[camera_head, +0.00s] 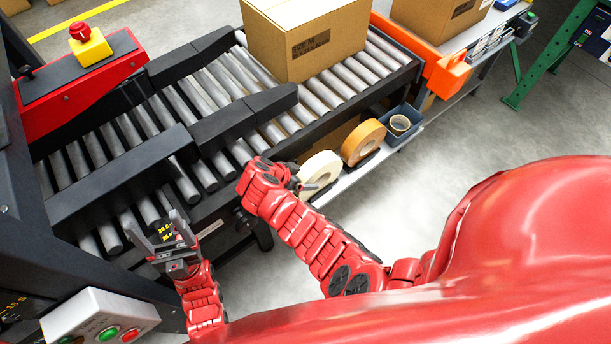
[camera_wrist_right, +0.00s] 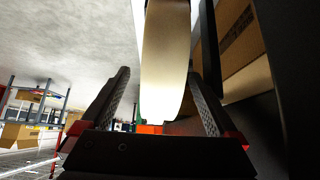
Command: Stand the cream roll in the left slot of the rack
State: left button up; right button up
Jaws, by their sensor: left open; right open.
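The cream roll (camera_head: 321,170) stands on edge on the shelf beside the conveyor, left of an orange-tan roll (camera_head: 374,132). My right gripper (camera_head: 312,186) is at the cream roll's near left side and partly covers it. In the right wrist view, the cream roll (camera_wrist_right: 166,60) shows edge-on between the spread fingers of the open right gripper (camera_wrist_right: 159,75), with a gap at each side. A black piece of the rack (camera_head: 369,160) shows under the orange-tan roll. Whether the cream roll sits in the left slot is hidden. My left gripper (camera_head: 165,225) is open and empty by the conveyor.
A blue bin (camera_head: 403,138) holding a small roll stands right of the orange-tan roll. The roller conveyor (camera_head: 207,172) runs behind the shelf and carries a cardboard box (camera_head: 290,40). A control box (camera_head: 85,318) is at lower left. The floor on the right is clear.

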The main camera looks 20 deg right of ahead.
jog(key=p+v, duration=0.6)
jog(key=v, duration=1)
jog(key=shift+r, duration=0.25)
